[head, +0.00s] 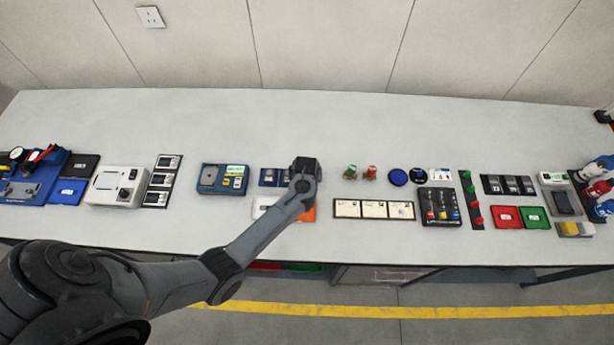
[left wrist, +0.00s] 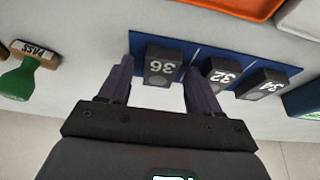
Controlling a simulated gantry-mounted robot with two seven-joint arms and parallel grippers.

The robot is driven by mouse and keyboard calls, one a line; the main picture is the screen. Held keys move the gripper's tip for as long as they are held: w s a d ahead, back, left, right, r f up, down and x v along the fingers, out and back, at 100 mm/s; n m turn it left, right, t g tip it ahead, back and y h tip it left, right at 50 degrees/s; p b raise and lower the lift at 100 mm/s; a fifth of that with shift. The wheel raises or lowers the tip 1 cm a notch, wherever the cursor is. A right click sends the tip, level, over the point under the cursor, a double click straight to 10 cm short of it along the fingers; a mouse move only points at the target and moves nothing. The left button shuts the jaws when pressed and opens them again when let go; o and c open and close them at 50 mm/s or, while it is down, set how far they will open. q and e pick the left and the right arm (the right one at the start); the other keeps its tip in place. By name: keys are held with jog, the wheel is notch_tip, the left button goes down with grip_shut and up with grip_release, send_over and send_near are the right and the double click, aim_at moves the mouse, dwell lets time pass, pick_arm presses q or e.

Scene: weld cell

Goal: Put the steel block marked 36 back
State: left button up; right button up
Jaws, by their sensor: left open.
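The dark steel block marked 36 (left wrist: 162,66) stands at one end of a blue rack (left wrist: 203,54) in the left wrist view, its number upside down. Blocks marked 32 (left wrist: 222,76) and 34 (left wrist: 262,83) stand on the same rack. My left gripper (left wrist: 158,72) is open, with one finger on each side of block 36. A gap shows beside each finger, and I cannot tell if either touches. In the head view my left gripper (head: 304,168) is over the right end of the blue rack (head: 270,177) and hides block 36. My right gripper is not in view.
A green-handled PASS stamp (left wrist: 24,72) stands on the bench left of the rack in the left wrist view. An orange tray (left wrist: 235,5) lies beyond the rack. In the head view, a blue case (head: 222,179) is to the left and framed cards (head: 373,209) to the right.

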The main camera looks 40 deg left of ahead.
pick_arm(q)
jog(key=p+v, duration=0.4)
jog(key=v, duration=0.7)
jog(key=s+d+r+m+h, duration=0.1)
jog(key=s+d+r+m, duration=0.2)
jog(key=s, duration=0.4)
jog(key=s+d+r+m+h, duration=0.1)
jog(key=s+d+r+m, duration=0.2)
jog(key=s, duration=0.5)
jog(key=s+d+r+m+h, duration=0.1)
jog(key=s+d+r+m, duration=0.2)
jog(key=s, duration=0.5)
jog(key=shift+s+m, duration=0.15)
jog(key=shift+m, duration=0.15)
jog(key=shift+d+r, duration=0.15)
jog(key=shift+r, duration=0.05)
notch_tip(320, 180, up, 10)
jog(key=p, duration=1)
jog(key=shift+r, duration=0.1)
